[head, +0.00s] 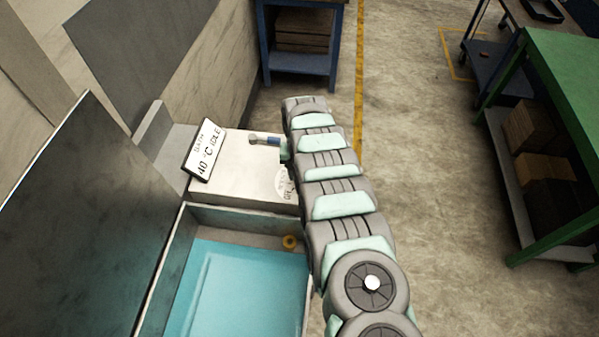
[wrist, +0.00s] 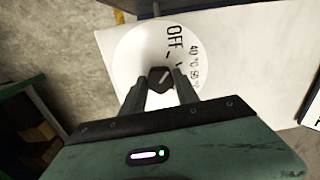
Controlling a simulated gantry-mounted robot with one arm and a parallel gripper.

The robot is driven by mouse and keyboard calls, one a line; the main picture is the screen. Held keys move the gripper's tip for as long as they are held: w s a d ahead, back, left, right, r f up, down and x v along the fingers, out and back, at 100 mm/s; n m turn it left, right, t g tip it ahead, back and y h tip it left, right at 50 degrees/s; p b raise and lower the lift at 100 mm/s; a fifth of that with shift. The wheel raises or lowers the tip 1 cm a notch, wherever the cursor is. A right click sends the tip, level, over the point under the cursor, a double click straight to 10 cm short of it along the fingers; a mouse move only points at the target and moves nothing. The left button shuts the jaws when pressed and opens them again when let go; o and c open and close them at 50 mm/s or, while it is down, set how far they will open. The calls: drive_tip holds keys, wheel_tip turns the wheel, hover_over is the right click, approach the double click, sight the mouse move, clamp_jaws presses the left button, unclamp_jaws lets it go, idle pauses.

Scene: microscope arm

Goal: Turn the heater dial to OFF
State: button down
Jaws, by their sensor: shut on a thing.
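The heater dial is a dark knob (wrist: 158,80) with a white pointer line, on a round white plate (wrist: 133,62) printed with OFF, 40 °C and 50. In the wrist view my gripper (wrist: 165,82) is shut on the knob, one finger on each side. The pointer line slants to the upper right, toward the marks between OFF and 50; I cannot tell exactly which mark it meets. In the head view the plate (head: 282,184) shows partly on the light heater housing (head: 240,170); my arm hides the knob and gripper tips.
A tilted display (head: 204,151) on the housing reads 40 °C IDLE. A blue-filled bath (head: 173,270) lies in front of the housing. A dark upright panel (head: 70,210) stands at left. A green bench (head: 565,85) stands at right; the floor (head: 440,220) between is clear.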

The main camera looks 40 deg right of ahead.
drive_tip(key=shift+n, duration=1.1)
drive_tip(key=c, duration=0.9)
unclamp_jaws()
drive_tip(key=shift+r, duration=0.1)
wheel_tip(320, 180, up, 11)
drive_tip(key=b, duration=0.1)
drive_tip(key=shift+f, duration=0.2)
